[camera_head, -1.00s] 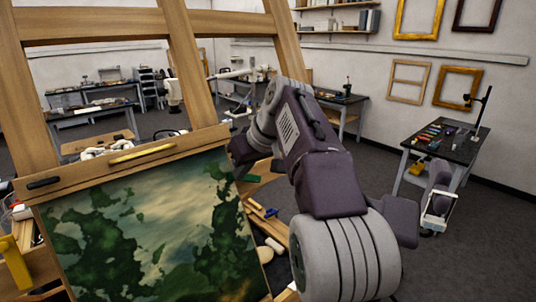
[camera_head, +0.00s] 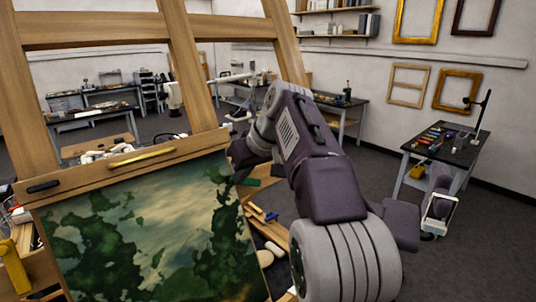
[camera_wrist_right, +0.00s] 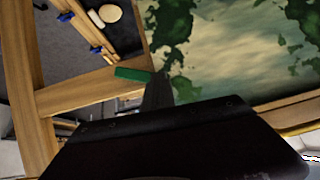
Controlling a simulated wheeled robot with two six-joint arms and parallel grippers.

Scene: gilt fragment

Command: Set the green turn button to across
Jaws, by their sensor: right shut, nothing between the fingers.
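The green turn button (camera_head: 250,182) is a short bar at the right edge of the framed landscape painting (camera_head: 150,232). It also shows in the right wrist view (camera_wrist_right: 132,74), where it lies on the wooden strip beside the painting, with its right end close to the fingers. My right gripper (camera_head: 236,176) is shut and empty, its tip beside the button's painting-side end. In the wrist view the dark fingers (camera_wrist_right: 158,92) hide what lies behind them, so I cannot tell whether they touch the button. My left gripper is not in view.
A yellow bar (camera_head: 142,157) and a black bar (camera_head: 43,186) sit on the wooden top rail. Blue pieces (camera_head: 271,216) lie right of the painting. Tall wooden easel posts (camera_head: 187,65) rise behind it. A side table (camera_head: 445,146) with tools stands at the right.

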